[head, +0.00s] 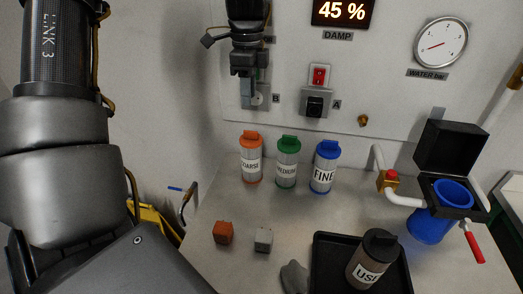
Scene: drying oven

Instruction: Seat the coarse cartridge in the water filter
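The coarse cartridge (251,160), with an orange cap and a "COARSE" label, stands upright on the bench at the back, leftmost of three. The water filter (429,226) is at the right, a blue housing with its black square lid (450,147) raised. Its round blue opening shows no cartridge. A dark cartridge labelled "USED" (371,262) stands a little tilted in the black tray (320,276). My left gripper (248,101) points down in front of the wall panel near the mark B, above the coarse cartridge and apart from it. Its finger gap is not clear. My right gripper is out of view.
The medium (288,163) and fine (325,168) cartridges stand right of the coarse one. A brown block (223,232) and a grey block (263,239) lie at the front left. White pipes, a brass valve (388,180) and a red handle (473,243) flank the filter.

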